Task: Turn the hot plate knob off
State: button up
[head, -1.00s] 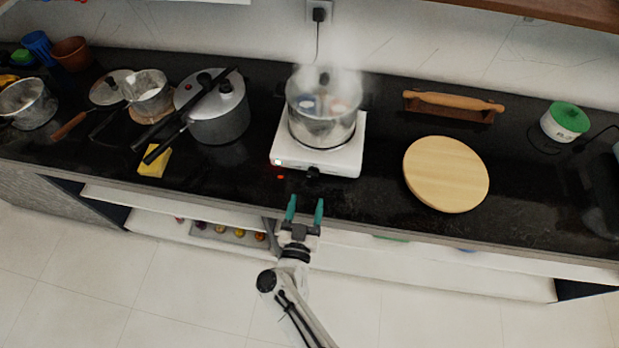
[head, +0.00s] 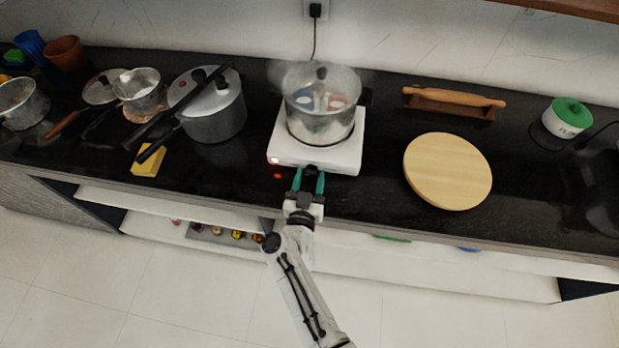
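The white hot plate (head: 345,157) stands on the black counter, with a steaming glass-lidded pot (head: 320,125) on it. A small light glows at its front left corner. Its dark knob (head: 311,170) is on the front edge, partly hidden by my gripper. My gripper (head: 309,174) has two green fingers, apart from each other, with their tips at the hot plate's front edge, one on each side of the knob. I cannot tell whether they touch the knob.
A pressure cooker (head: 217,122) and a yellow sponge (head: 148,160) are on the left. A round wooden board (head: 447,171) and a rolling pin (head: 454,100) are on the right. The counter's front edge runs below my gripper. A cable rises behind the pot to a socket.

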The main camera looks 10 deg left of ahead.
jog(key=c, duration=0.8)
jog(key=shift+o, duration=0.2)
jog(key=shift+m, duration=0.8)
jog(key=o, duration=1)
jog(key=shift+o, duration=0.2)
jog(key=s+p, duration=0.3)
jog(key=s, duration=0.7)
jog(key=shift+s+a, duration=0.15)
jog(key=shift+s, duration=0.25)
